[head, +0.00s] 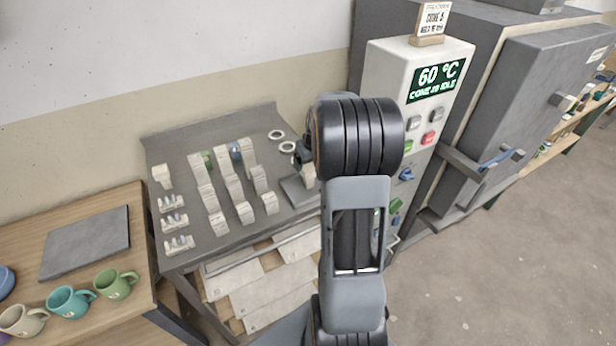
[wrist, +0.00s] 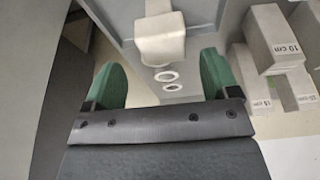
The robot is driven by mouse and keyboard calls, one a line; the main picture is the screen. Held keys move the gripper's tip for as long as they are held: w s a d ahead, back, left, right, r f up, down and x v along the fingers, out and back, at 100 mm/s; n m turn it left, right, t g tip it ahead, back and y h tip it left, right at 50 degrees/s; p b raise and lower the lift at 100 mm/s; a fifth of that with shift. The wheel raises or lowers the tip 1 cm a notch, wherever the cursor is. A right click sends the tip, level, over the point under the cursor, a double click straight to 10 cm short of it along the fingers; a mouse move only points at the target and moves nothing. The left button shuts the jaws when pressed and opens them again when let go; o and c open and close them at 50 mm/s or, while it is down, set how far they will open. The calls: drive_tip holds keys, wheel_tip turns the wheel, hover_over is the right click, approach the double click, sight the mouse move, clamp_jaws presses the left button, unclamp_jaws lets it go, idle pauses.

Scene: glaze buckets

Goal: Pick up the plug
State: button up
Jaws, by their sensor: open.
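A pale, blocky piece (wrist: 160,42), which looks like the plug, lies ahead of my fingers in the wrist view. A wider top and a rounded lower end show. In the head view a pale piece (head: 308,173), likely the same one, stands by a dark grey base on the bench, partly hidden by my arm. My gripper (wrist: 163,78) is open, its two green fingers apart and nothing seen held between them. In the picture the plug lies between and just beyond the fingertips. I cannot tell the exact gap. The head view mostly hides my gripper behind the arm.
Two white rings (wrist: 168,81) lie near the plug on the grey bench (head: 180,150). Several pale kiln posts (wrist: 268,40) stand to one side. The kiln control box (head: 385,75) rises right of my arm. Mugs (head: 115,284) stand on a wooden table at left.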

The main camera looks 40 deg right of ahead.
sight(308, 168)
drive_tip(key=shift+p+x, duration=0.9)
drive_tip(key=shift+x, duration=2)
drive_tip(key=shift+s+a, duration=0.1)
drive_tip(key=shift+a, duration=0.1)
drive_tip(key=shift+c, duration=0.3)
drive_tip(key=c, duration=1)
